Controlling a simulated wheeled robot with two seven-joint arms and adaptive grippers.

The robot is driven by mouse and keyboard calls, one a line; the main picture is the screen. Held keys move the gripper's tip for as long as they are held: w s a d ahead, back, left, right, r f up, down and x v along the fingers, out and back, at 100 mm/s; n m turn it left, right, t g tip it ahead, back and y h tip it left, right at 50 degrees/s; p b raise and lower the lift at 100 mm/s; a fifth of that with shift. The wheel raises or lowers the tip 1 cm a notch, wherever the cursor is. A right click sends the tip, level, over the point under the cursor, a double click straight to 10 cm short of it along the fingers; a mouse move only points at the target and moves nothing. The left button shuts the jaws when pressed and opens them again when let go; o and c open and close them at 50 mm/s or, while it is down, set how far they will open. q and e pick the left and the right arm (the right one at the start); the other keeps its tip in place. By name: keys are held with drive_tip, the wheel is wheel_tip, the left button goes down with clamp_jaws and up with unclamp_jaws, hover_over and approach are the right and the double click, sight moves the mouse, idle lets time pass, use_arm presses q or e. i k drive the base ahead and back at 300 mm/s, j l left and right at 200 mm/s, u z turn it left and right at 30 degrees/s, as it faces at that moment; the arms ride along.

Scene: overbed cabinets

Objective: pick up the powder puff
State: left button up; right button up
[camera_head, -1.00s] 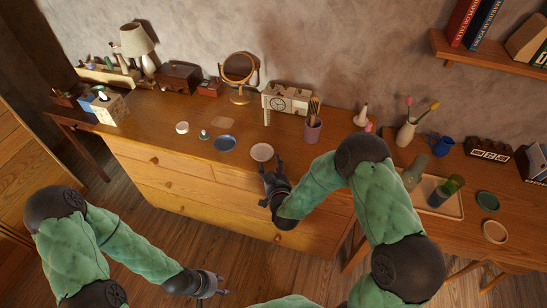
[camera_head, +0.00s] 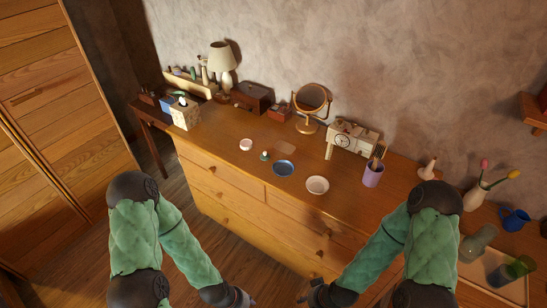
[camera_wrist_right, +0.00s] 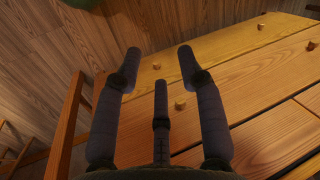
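A small round pale pink-white item (camera_head: 246,144), which looks like the powder puff, lies on the dresser top (camera_head: 225,131) left of the blue dish; it is too small to be sure. My right gripper (camera_head: 306,294) is low in front of the dresser, well apart from the item. In the right wrist view its fingers (camera_wrist_right: 160,68) are spread with nothing between them, over the drawer fronts and floor. My left gripper (camera_head: 243,301) is at the bottom edge of the head view, partly cut off, and its finger opening is unclear.
A small green-topped item (camera_head: 265,155), a blue dish (camera_head: 283,169) and a white bowl (camera_head: 317,185) are near the pale item. A round mirror (camera_head: 312,98), clock (camera_head: 343,139), purple cup (camera_head: 373,174) and tissue box (camera_head: 185,115) stand around. The dresser's front strip is clear.

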sight(264, 156)
drive_tip(key=i+j+z, duration=0.1)
drive_tip(key=z, duration=0.3)
drive_tip(key=j+z, duration=0.2)
drive_tip(key=z, duration=0.2)
drive_tip(key=j+z, duration=0.2)
drive_tip(key=z, duration=0.15)
drive_tip(key=i+j+z, duration=0.1)
drive_tip(key=z, duration=0.3)
drive_tip(key=j, duration=0.1)
